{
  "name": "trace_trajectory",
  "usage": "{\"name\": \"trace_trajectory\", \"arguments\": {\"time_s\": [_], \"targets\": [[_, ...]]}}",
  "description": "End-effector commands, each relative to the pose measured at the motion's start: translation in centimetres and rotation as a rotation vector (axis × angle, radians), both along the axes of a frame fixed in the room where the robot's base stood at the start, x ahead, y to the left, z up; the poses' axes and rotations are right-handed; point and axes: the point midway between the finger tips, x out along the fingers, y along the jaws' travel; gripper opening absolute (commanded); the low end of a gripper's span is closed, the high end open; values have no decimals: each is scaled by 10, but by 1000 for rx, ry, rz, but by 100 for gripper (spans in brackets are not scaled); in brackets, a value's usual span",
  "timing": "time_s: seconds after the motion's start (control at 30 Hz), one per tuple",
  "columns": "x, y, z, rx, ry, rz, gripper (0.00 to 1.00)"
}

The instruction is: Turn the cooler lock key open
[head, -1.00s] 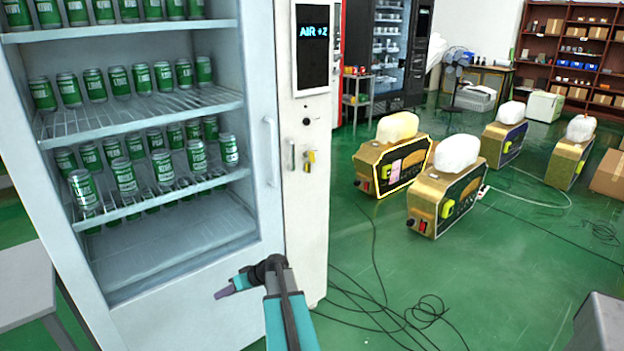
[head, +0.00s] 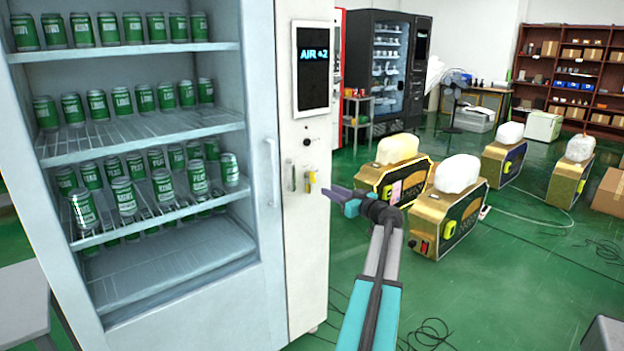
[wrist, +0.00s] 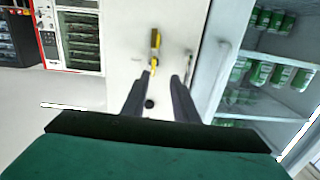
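The yellow lock key (head: 311,178) is on the white side panel of the cooler (head: 268,310), right of a small metal handle (head: 293,177). In the wrist view the yellow key (wrist: 155,42) shows just beyond the fingertips, with part of it near the left finger's tip. My gripper (head: 328,192) is at about the key's height in the head view, just right of it. In the wrist view my gripper (wrist: 165,80) has its two dark fingers apart with nothing between them. I cannot tell whether a fingertip touches the key.
The cooler's glass door, with its long handle (head: 271,172), shows green cans (head: 84,207) on shelves. A display (head: 313,68) sits above the lock. Gold machines (head: 447,205) stand on the green floor to the right. Black cables (head: 430,335) lie on the floor.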

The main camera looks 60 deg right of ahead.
Motion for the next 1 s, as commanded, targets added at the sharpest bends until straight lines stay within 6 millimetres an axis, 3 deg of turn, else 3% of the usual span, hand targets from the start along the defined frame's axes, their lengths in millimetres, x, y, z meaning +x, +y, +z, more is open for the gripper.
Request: {"name": "trace_trajectory", "arguments": {"time_s": [0.13, 0.57, 0.77, 1.0], "targets": [[-12, -9, 12, -24, -14, -18, 27], [-10, -10, 12, -23, -15, -18, 27], [2, -15, 13, -23, -15, -19, 27], [31, -25, 13, -22, -15, -18, 27]]}}
